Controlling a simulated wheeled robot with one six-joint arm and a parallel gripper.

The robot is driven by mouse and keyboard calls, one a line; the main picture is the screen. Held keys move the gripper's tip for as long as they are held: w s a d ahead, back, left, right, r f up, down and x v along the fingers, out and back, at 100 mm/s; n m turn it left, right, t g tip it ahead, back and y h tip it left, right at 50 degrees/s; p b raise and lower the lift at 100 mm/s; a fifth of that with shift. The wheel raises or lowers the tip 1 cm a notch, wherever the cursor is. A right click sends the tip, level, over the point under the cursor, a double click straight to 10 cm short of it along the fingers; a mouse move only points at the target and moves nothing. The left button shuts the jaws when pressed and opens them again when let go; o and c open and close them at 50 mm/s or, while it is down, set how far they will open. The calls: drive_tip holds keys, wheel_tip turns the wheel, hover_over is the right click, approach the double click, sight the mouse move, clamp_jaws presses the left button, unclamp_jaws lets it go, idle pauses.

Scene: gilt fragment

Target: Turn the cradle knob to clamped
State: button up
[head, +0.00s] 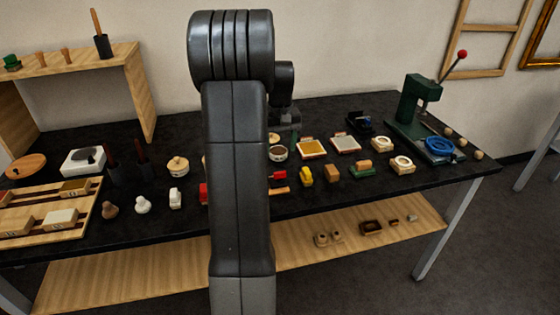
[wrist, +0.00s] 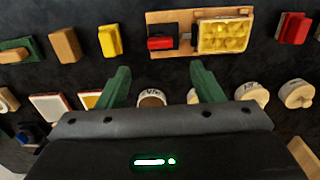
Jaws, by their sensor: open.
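In the wrist view a wooden base, which looks like the cradle (wrist: 182,17), lies at the top, ahead of my fingertips. It carries a red block (wrist: 160,43), a dark part beside it and a gold, lumpy fragment (wrist: 224,36). I cannot tell for certain which part is the knob, or its setting. In the head view the red block (head: 279,175) shows just right of my arm; the fragment is hidden behind the arm. My gripper (wrist: 161,76) is open, its two green fingers apart with nothing held between them. The cradle lies beyond the fingertips, not touching them.
A yellow block (head: 306,175) and a wooden block (head: 332,173) stand right of the cradle. Round labelled pots (wrist: 152,98) lie below and beside my fingers in the wrist view. A green press (head: 415,105) stands at the table's right. Dark table surface shows between the rows.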

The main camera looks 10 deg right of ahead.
wheel_tip(320, 180, up, 4)
drive_tip(key=r, duration=0.1)
hover_over(280, 172)
drive_tip(key=shift+f, duration=0.25)
wheel_tip(280, 172, down, 14)
drive_tip(key=shift+p, duration=0.3)
idle(0.4)
